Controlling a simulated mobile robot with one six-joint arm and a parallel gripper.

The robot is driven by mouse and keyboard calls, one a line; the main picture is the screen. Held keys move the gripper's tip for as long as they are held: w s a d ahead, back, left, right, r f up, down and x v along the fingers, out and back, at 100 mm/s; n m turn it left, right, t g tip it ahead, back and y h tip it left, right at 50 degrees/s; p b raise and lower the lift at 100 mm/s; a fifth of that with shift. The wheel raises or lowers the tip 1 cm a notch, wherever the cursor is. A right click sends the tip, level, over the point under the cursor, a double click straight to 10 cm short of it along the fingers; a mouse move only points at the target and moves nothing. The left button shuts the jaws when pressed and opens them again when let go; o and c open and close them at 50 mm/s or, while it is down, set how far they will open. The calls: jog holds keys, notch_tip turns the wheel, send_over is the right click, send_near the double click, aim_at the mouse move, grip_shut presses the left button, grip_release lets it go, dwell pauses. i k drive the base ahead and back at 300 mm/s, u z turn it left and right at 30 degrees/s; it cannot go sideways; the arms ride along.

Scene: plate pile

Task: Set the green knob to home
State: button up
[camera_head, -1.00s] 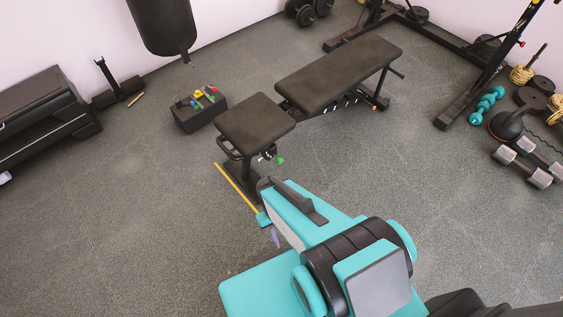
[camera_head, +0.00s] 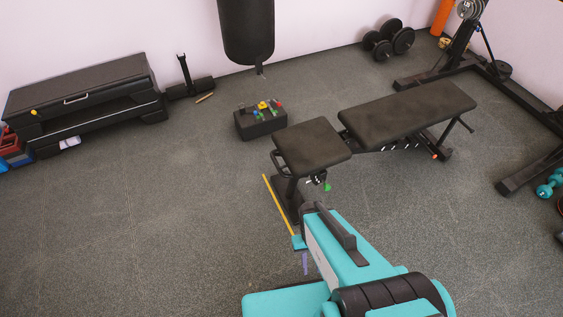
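A small green knob (camera_head: 327,187) shows below the near pad of the black weight bench, close to the bench's post. Its setting and any markings are too small to read. Small green pieces also show among the coloured parts on a low black box (camera_head: 262,128) on the floor left of the bench; I cannot tell whether one of these is a knob. My teal arm rises from the bottom of the picture, close in front of the bench. I cannot make out my gripper's fingers.
The weight bench (camera_head: 408,110) stands at centre right. A yellow strip (camera_head: 279,204) shows beside its foot. A punching bag (camera_head: 247,28) hangs at the back. A black storage bench (camera_head: 85,95) stands at left, dumbbells (camera_head: 388,42) at back right. The left floor is clear.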

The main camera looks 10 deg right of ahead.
aim_at(326, 188)
jog(key=u, duration=3.95)
jog(key=i, duration=0.1)
jog(key=z, duration=2.65)
jog(key=k, duration=0.7)
jog(key=z, duration=0.1)
